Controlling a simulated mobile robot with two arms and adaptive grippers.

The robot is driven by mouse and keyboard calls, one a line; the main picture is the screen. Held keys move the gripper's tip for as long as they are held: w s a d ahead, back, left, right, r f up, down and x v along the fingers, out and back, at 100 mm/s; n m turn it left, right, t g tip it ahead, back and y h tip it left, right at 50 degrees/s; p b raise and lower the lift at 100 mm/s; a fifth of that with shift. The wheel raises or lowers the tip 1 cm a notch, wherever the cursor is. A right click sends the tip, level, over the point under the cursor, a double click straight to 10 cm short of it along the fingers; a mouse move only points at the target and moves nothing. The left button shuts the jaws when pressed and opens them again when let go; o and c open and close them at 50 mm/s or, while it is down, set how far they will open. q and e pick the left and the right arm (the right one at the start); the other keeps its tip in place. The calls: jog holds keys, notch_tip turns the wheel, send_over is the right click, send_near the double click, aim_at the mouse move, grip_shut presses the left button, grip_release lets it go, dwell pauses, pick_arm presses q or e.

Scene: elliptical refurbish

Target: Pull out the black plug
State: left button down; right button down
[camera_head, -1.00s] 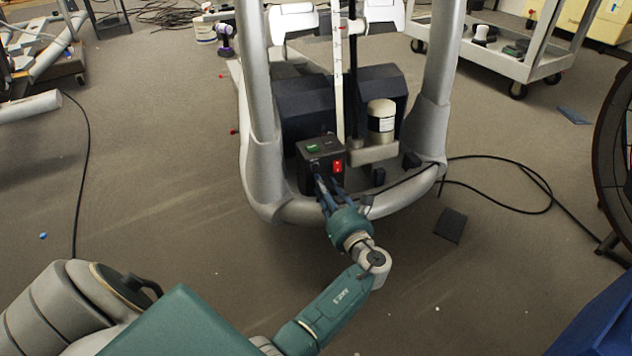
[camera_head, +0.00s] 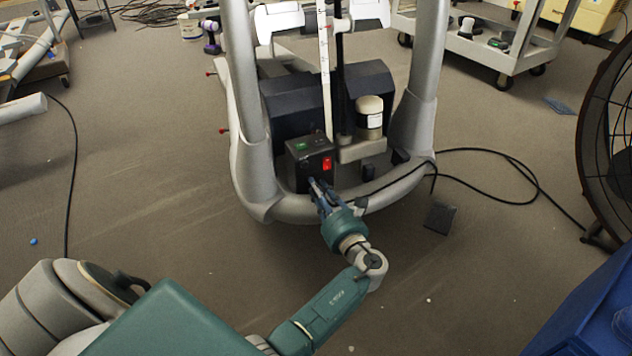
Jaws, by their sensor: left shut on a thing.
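A black box (camera_head: 310,163) with a red switch (camera_head: 327,163) and a small green patch sits on the front of the grey frame's base. My left gripper (camera_head: 319,188) is just in front of the box's lower front face, below the switch. Its fingers are shut on a small dark thing, which looks like the black plug but is mostly hidden between them. I cannot tell whether the plug still touches the box. A black cable (camera_head: 480,149) runs from the gripper's side over the base rim to the floor at the right. My right gripper is out of view.
The grey tubular base rim (camera_head: 272,205) curves beneath the gripper. A white canister (camera_head: 369,115) stands right of the box. A black pad (camera_head: 440,217) lies on the floor. A large fan (camera_head: 608,140) and a blue object (camera_head: 590,310) are at the right. The left floor is mostly clear.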

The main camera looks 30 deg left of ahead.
pick_arm(q)
jog(key=shift+s+d+f, duration=0.1)
jog(key=shift+s+f, duration=0.15)
jog(key=c, duration=1.7)
grip_release()
jog(key=shift+r, duration=0.2)
notch_tip(320, 180, up, 10)
jog(key=shift+f, duration=0.1)
jog(key=shift+w, duration=0.1)
